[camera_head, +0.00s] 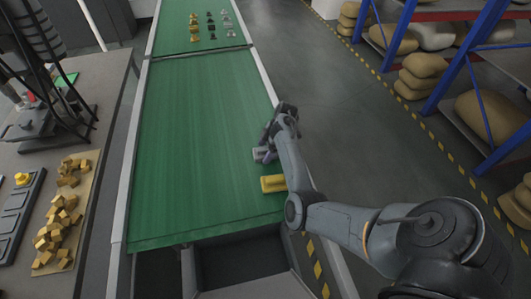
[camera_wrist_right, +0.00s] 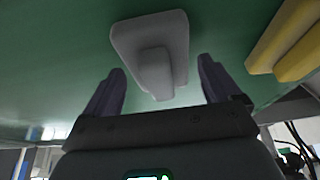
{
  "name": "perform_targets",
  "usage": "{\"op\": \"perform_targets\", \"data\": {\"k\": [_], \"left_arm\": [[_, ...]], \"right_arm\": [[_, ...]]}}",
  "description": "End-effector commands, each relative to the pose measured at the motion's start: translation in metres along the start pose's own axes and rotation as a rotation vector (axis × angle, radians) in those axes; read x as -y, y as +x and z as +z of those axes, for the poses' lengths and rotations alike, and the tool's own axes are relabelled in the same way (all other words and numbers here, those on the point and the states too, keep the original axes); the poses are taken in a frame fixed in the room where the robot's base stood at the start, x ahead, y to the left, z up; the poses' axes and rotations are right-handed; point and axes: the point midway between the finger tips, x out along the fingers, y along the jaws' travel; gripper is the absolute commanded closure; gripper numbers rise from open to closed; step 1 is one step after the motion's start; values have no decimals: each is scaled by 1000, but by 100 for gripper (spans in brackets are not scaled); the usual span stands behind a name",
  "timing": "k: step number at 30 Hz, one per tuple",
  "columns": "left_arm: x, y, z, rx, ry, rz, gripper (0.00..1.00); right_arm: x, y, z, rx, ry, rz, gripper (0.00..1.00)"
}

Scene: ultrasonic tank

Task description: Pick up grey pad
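The grey pad (camera_wrist_right: 150,45) lies on the green conveyor belt, with a raised block on its face. In the right wrist view it sits just beyond and between the fingers of my right gripper (camera_wrist_right: 160,88), with a gap on both sides. The gripper is open and empty. In the head view my right gripper (camera_head: 268,143) is low over the belt's right edge, and the grey pad (camera_head: 260,155) shows partly beside it, the rest covered by the gripper. My left gripper is not in view.
A yellow pad (camera_head: 272,184) lies close by on the belt, also in the wrist view (camera_wrist_right: 285,45). Several small parts stand in rows at the belt's far end. A table (camera_head: 112,80) with yellow pieces is on the left. The belt's middle is clear.

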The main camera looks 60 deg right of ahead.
Motion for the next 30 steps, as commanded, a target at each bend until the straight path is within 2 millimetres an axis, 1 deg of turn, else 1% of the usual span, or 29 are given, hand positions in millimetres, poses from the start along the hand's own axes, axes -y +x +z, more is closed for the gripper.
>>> {"op": "perform_targets", "data": {"k": [1, 9, 10, 17, 23, 26, 30], "left_arm": [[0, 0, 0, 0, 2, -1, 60], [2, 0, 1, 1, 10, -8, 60], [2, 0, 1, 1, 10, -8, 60], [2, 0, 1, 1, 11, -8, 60], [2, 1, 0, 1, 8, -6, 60], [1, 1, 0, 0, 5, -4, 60], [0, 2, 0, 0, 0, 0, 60]], "right_arm": [[0, 0, 0, 0, 0, 0, 18], [0, 0, 0, 0, 0, 0, 59], [0, 0, 0, 0, 0, 0, 62], [0, -1, 0, 0, 0, 0, 62], [0, -8, -3, 0, 0, 1, 62], [-1, -17, -6, 1, -1, 3, 62], [-1, -37, -14, 1, 0, 5, 62]]}}
